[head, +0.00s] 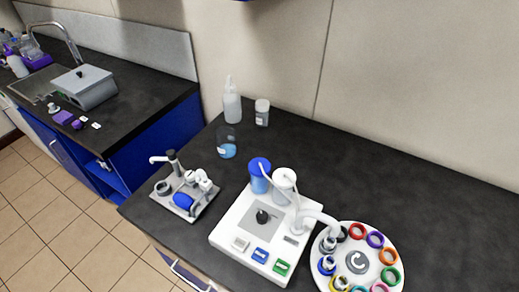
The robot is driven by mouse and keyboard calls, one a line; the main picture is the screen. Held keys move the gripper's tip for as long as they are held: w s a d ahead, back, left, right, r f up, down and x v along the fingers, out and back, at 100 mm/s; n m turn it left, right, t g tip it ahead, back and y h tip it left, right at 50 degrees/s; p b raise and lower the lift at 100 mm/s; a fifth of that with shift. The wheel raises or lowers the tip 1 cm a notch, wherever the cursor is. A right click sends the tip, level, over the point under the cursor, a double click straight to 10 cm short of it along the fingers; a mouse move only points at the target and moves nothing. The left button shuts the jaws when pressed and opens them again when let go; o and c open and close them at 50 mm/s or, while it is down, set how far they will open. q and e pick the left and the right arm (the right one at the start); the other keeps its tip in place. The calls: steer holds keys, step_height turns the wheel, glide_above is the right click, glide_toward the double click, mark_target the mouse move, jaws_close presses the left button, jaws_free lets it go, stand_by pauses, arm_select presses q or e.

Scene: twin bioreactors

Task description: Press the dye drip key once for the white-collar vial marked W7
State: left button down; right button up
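A white dosing machine (227,231) stands on the dark bench with a blue-topped bottle (260,176) and a white-topped bottle (285,185) at its back. Its front edge has a pale key (241,244), a blue key (260,255) and a green key (282,267); I cannot read which is the dye drip key. A black knob (263,216) sits on its grey panel. A white spout reaches over a round white carousel (358,262) of vials with coloured collars. A pale-collared vial (328,244) is near the spout tip; its mark is unreadable. Neither gripper is in view.
Left of the machine is a small stand with a blue part (183,201). Behind are a beaker of blue liquid (227,149), a squeeze bottle (232,106) and a small jar (262,112). The bench at back right is clear. A second counter (130,98) is at the left.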

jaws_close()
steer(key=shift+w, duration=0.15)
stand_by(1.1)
